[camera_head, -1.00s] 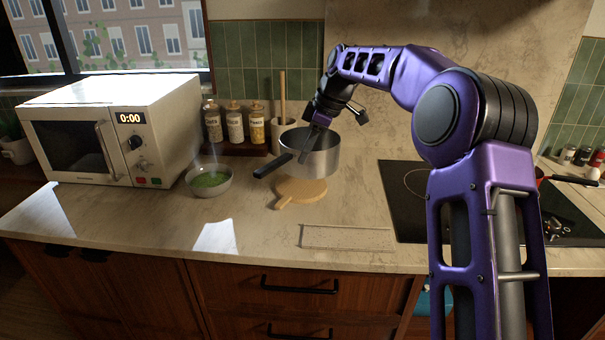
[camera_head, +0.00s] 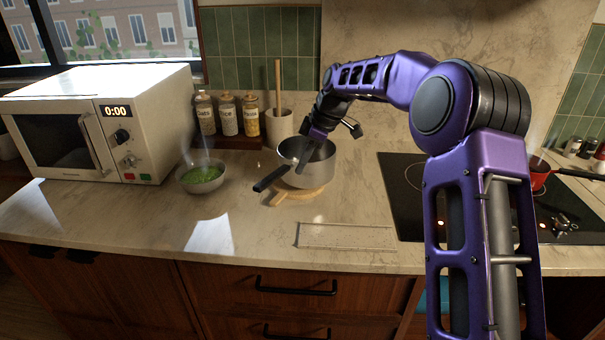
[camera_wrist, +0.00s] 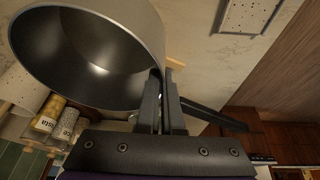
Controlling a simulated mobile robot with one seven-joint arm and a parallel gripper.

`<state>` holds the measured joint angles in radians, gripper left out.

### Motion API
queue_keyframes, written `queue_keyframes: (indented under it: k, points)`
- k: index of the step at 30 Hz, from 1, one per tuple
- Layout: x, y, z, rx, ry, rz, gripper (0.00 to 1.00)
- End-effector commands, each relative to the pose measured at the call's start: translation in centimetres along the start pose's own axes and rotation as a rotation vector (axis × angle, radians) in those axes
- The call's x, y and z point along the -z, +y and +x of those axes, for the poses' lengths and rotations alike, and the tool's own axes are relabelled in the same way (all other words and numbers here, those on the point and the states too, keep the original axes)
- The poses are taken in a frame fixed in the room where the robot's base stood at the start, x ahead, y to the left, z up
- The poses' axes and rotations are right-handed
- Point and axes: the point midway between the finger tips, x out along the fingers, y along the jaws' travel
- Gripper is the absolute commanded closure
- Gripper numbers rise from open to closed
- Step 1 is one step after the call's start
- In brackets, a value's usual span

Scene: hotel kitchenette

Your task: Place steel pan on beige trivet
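The steel pan (camera_head: 304,175), with a long black handle (camera_head: 272,179) pointing front left, is upright over the round beige trivet (camera_head: 291,195). The pan looks very low over the trivet or resting on it; I cannot tell whether they touch. The trivet's short handle and front edge show, and the rest is hidden under the pan. My gripper (camera_head: 307,161) reaches down at the pan. In the wrist view my gripper (camera_wrist: 165,100) appears shut on the pan (camera_wrist: 95,55) at its wall, close to the black handle (camera_wrist: 215,117). The pan's inside looks empty.
Several jars (camera_head: 228,117) and a utensil crock (camera_head: 279,125) stand behind. A pale rectangular mat (camera_head: 346,236) lies in front right. The cooktop (camera_head: 405,190) holds a red pan (camera_head: 540,174).

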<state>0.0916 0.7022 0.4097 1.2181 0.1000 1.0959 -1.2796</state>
Motion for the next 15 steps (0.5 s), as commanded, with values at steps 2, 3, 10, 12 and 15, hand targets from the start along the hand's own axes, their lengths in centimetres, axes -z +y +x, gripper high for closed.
queue_keyframes:
  k: [2,3,10,12,15]
  points:
    - [-0.4,0.0,0.9,-0.001,0.001,0.0,1.0]
    - [-0.6,0.0,1.5,-0.002,0.001,0.0,1.0]
    - [-0.9,0.0,2.4,-0.005,0.002,-0.002,1.0]
    - [-0.9,0.0,2.4,-0.004,0.002,-0.002,1.0]
    - [-1.0,0.0,2.5,-0.004,0.002,-0.002,1.0]
